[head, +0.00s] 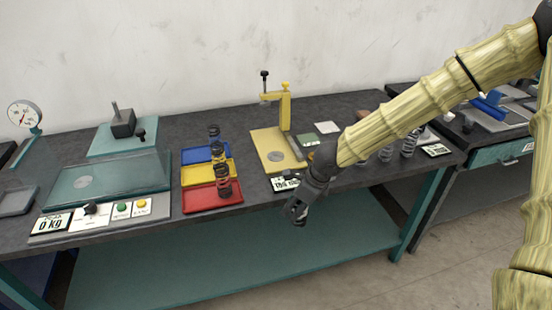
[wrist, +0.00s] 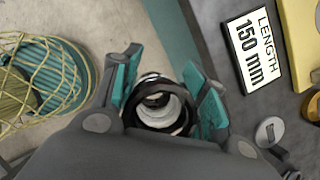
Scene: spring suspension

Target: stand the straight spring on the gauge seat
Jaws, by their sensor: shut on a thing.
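My gripper (head: 297,210) hangs in front of the bench's front edge, below and to the right of the yellow gauge (head: 287,110). In the wrist view my gripper (wrist: 168,92) has its two teal pads closed on a spring (wrist: 172,108), seen end-on as pale coils with a dark end ring. Whether this spring is straight cannot be told from this angle. The gauge seat, a grey disc (head: 276,156), lies bare on the gauge's yellow base (head: 262,140). The gauge base also shows in the wrist view (wrist: 300,35) at upper right.
A display (wrist: 253,47) reading LENGTH 150 mm stands at the bench's front edge. Blue, yellow and red trays (head: 202,206) with springs are left of the gauge. More springs (head: 409,145) stand to the right, behind my arm. A teal press (head: 110,185) is at left.

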